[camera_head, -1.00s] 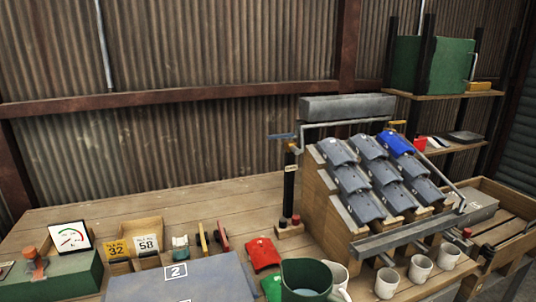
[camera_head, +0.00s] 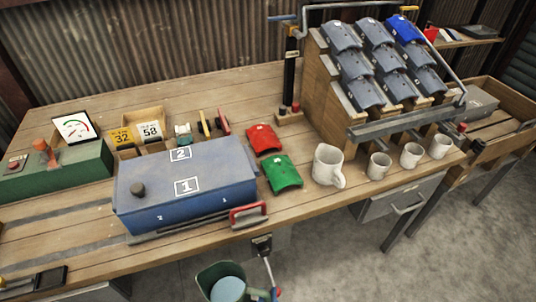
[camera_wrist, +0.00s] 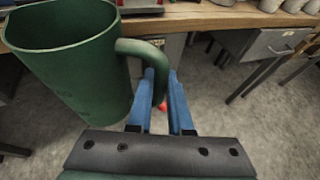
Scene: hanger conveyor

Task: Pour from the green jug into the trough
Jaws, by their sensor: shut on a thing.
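The green jug (camera_head: 208,285) hangs upright in front of the bench's front edge, at the bottom of the head view, with pale blue liquid inside. It also fills the upper left of the wrist view (camera_wrist: 70,60). My gripper (camera_wrist: 164,78) is shut on the jug's handle; its blue fingers show in the wrist view. A long grey channel (camera_head: 405,126), which may be the trough, runs along the foot of the sloped tile rack (camera_head: 330,75), to the right and far from the jug.
A white pitcher (camera_head: 327,165) and several white mugs (camera_head: 411,156) stand before the rack. Red (camera_head: 264,139) and green (camera_head: 282,174) curved tiles lie beside a blue box (camera_head: 185,185). A red handle (camera_head: 248,215) juts at the bench edge. Floor right of the jug is clear.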

